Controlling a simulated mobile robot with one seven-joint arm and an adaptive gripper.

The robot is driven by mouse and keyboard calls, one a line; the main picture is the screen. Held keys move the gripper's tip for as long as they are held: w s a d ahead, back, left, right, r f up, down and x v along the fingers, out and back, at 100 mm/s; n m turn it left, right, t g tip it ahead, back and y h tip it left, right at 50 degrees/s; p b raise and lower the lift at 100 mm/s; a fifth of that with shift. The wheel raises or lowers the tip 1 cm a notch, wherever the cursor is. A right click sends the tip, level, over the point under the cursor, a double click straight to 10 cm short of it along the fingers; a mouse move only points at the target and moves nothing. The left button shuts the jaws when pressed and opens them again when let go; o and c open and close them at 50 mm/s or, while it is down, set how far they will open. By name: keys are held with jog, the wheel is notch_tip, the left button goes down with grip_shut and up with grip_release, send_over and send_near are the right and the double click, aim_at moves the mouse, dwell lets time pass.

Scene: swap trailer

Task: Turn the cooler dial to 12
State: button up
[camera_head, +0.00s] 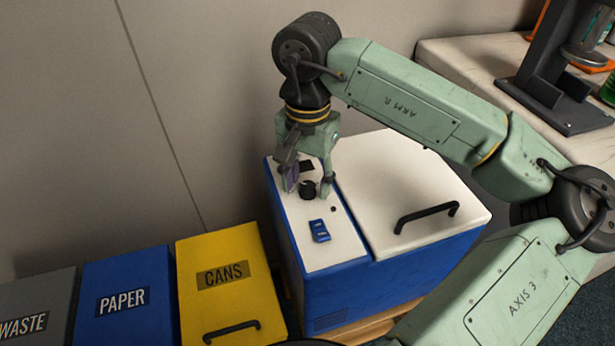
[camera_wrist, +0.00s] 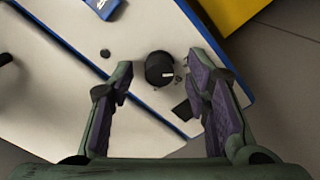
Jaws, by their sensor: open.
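The cooler (camera_head: 350,270) is a blue box with a white top and a black lid handle. Its black dial (camera_head: 307,189) stands on the narrow white panel at the left of the lid. In the wrist view the dial (camera_wrist: 159,68) shows a small white mark on its side. My gripper (camera_head: 308,188) points down over the panel with its fingers spread on either side of the dial. In the wrist view my gripper (camera_wrist: 160,75) is open, with purple finger pads and the dial between and slightly beyond the fingertips. I cannot read any number on the dial.
A blue switch (camera_head: 319,231) and a small black button (camera_head: 334,209) sit on the panel near the dial. A dark display (camera_wrist: 182,110) lies beside it. Yellow cans (camera_head: 222,305), blue paper (camera_head: 125,270) and grey waste bins stand left. The lid handle (camera_head: 427,215) rises at right.

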aim_at(307, 185)
jog(key=shift+r, duration=0.1)
notch_tip(307, 185, up, 12)
dwell(0.5)
